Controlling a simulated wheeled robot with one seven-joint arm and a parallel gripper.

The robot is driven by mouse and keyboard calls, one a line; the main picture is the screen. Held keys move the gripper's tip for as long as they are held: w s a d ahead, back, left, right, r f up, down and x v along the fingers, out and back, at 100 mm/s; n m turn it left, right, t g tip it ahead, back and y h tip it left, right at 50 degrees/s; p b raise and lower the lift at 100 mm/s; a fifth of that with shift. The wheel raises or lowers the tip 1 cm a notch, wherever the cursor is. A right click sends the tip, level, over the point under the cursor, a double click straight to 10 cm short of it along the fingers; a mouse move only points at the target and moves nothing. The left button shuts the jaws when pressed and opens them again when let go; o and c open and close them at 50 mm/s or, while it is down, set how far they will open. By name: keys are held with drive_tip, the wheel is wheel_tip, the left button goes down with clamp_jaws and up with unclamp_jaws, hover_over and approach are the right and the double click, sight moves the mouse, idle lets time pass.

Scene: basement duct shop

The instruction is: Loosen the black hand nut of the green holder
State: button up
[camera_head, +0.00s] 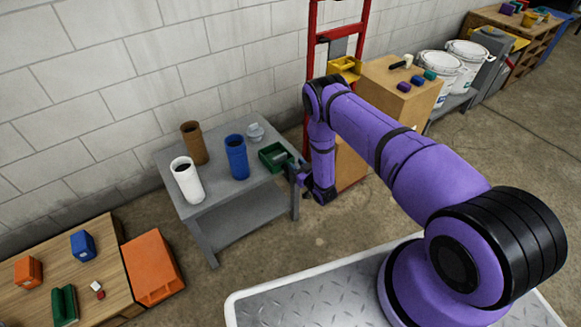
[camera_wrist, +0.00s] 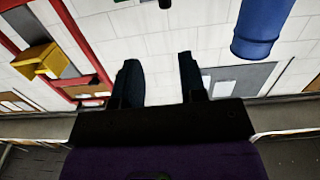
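The green holder (camera_head: 272,157) sits at the right end of the grey table in the head view. A sliver of green (camera_wrist: 120,2) shows at the top edge of the wrist view. Beside it is a small black part (camera_wrist: 165,4), cut off by the frame; it may be the hand nut, but I cannot be sure. In the head view no hand nut can be made out. My gripper (camera_head: 296,172) is at the table's right edge, close beside the holder. In the wrist view my gripper (camera_wrist: 158,65) has its two dark fingers apart, with nothing between them.
A blue cylinder (camera_head: 236,157), brown cylinder (camera_head: 194,143), white cylinder (camera_head: 187,180) and clear item (camera_head: 255,132) stand on the grey table (camera_head: 215,196). A red hand truck (camera_head: 311,55) and yellow bin (camera_head: 345,68) stand behind my arm. An orange crate (camera_head: 152,268) lies front left.

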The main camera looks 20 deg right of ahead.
sight(287, 165)
drive_tip(key=s+f, duration=0.5)
drive_tip(key=shift+t, duration=0.3)
drive_tip(key=x, duration=1)
drive_tip(key=shift+w+r, duration=0.15)
drive_tip(key=shift+w, duration=0.1)
drive_tip(key=shift+c, duration=0.2)
drive_tip(key=c, duration=0.5)
